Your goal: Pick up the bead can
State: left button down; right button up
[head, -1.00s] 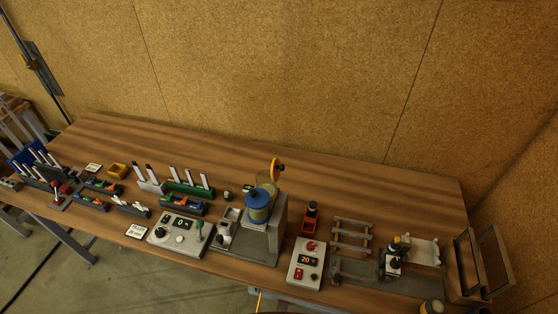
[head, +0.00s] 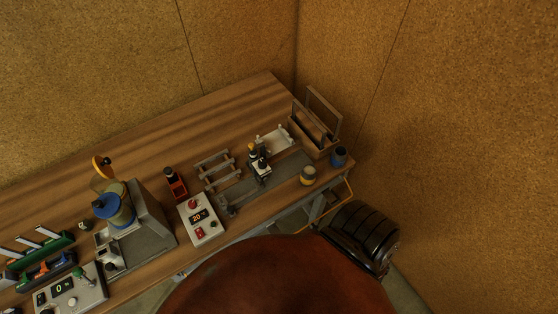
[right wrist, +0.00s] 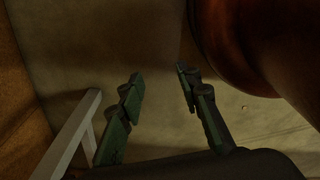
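Two small cans stand upright at the right end of the bench: a yellow-banded can (head: 308,176) near the front edge and a blue can (head: 339,157) to its right, near the corner. I cannot tell which is the bead can, as no beads or labels can be read. My right gripper (right wrist: 160,76) shows in the right wrist view, with its green fingers apart and nothing between them. It points toward the floor, and neither can shows in that view. My left gripper is not in view.
A wooden box with upright frames (head: 318,134) stands behind the cans. Left of them are a clamp fixture (head: 259,160), a rack (head: 215,167) and a control box (head: 201,218). A pale table leg (right wrist: 68,138) is left of my right gripper, close by.

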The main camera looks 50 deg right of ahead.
aim_at(309, 173)
jog(key=z, duration=2)
